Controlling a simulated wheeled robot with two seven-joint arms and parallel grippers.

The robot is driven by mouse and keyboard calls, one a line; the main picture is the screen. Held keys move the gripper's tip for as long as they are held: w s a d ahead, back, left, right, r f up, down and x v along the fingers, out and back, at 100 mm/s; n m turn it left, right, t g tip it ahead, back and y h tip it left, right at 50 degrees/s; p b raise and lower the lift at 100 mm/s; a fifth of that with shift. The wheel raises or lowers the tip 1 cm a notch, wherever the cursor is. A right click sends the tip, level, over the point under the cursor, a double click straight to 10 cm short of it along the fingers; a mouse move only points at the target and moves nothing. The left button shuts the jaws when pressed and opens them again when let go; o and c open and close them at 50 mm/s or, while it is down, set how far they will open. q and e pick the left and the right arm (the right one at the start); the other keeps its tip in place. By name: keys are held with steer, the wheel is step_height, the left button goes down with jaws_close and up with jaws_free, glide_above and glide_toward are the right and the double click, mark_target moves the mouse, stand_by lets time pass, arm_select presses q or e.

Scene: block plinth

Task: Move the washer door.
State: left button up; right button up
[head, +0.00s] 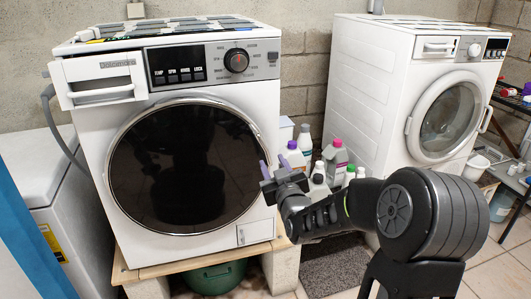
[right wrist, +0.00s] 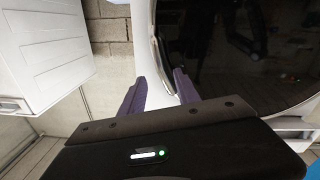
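The washer (head: 252,120) stands at the left with its round dark-glass door (head: 180,165), which looks shut against the front. The door also fills the right of the right wrist view (right wrist: 250,45). My right gripper (head: 273,164) is at the door's right edge, with its purple fingers spread apart. In the right wrist view its open fingers (right wrist: 160,78) point at the door's rim, with the white washer front showing between them. I cannot tell whether a finger touches the rim. My left gripper is not in view.
The washer rests on a wooden board (head: 190,260) on blocks, with a green basin (head: 212,277) beneath. Several bottles (head: 335,157) stand behind my right arm. A second white machine (head: 365,95) stands at the right. A grey mat (head: 335,268) lies on the tiled floor.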

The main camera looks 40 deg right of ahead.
mark_target(267, 153)
steer(key=x, duration=0.7)
steer(key=shift+w+d, duration=0.1)
steer(key=shift+w, duration=0.2)
jaws_close()
stand_by(1.2)
